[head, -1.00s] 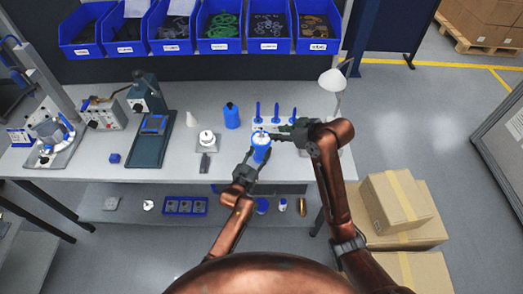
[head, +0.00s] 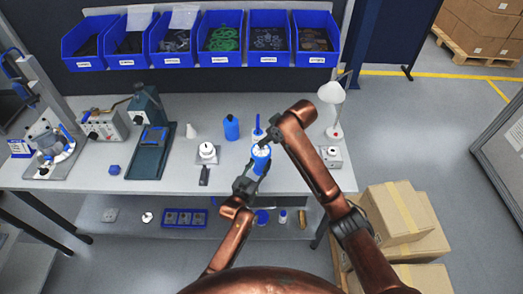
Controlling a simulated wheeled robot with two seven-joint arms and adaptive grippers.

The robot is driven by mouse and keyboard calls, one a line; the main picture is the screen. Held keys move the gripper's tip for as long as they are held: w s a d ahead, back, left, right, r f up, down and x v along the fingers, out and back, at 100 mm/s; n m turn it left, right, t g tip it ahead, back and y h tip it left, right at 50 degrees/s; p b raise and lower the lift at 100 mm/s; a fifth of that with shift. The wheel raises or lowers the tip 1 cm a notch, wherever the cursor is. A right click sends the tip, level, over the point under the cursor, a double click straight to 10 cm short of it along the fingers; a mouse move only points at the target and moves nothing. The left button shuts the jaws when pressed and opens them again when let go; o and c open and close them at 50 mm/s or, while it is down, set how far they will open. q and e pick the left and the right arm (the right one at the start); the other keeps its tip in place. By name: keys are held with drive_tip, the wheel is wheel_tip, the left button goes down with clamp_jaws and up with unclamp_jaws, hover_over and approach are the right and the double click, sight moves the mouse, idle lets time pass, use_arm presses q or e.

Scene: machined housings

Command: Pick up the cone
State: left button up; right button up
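A small white cone (head: 191,131) stands upright on the workbench, left of the blue bottle (head: 232,128). Neither gripper is at it; both are to its right. My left gripper (head: 250,179) is around a blue cylinder (head: 259,164) with a pale top and appears shut on it, holding it near the bench's front edge. My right gripper (head: 264,139) is just above the cylinder's top. Its fingers are dark and small, so I cannot tell whether they are open or touch the cylinder.
A white round part (head: 207,151) on a plate stands right of the cone. A green-grey press (head: 150,150) is to its left. My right arm partly covers blue-handled tools (head: 257,133). A white lamp (head: 332,93) stands at right. Blue bins (head: 220,58) line the back.

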sight(261, 151)
drive_tip(key=shift+d+x, duration=0.1)
drive_tip(key=shift+x, duration=1.4)
drive_tip(key=shift+d+x, duration=0.15)
drive_tip(key=shift+x, duration=1.35)
drive_tip(key=shift+s+f, duration=0.1)
drive_tip(key=shift+c, duration=0.3)
clamp_jaws()
